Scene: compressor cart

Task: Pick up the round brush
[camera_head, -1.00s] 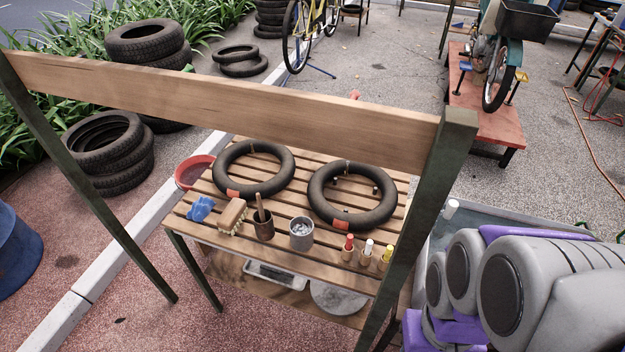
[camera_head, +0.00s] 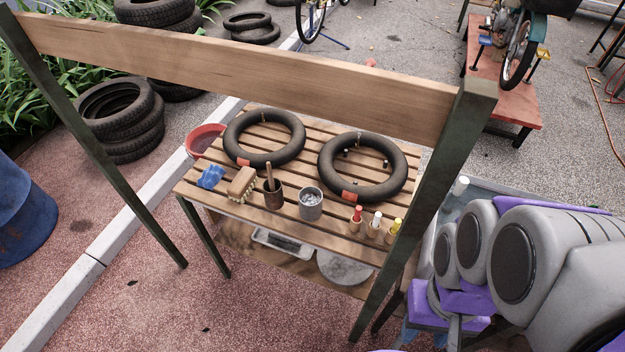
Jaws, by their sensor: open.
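A slatted wooden bench (camera_head: 290,225) stands ahead of me. Left of the cup lies a block-shaped wooden brush (camera_head: 242,183) with pale bristles. I cannot tell for sure which one is the round brush. My grey and purple arm links fill the lower right, apart from the brushes. My gripper's fingertips are not seen.
A blue cloth-like item (camera_head: 211,177), a metal cup (camera_head: 311,204), three small coloured-top bottles (camera_head: 375,222) and two black inner tubes (camera_head: 264,138) share the bench top. A wooden crossbar (camera_head: 240,75) on green posts (camera_head: 440,190) spans above the bench. A red basin (camera_head: 203,140) sits behind its left end.

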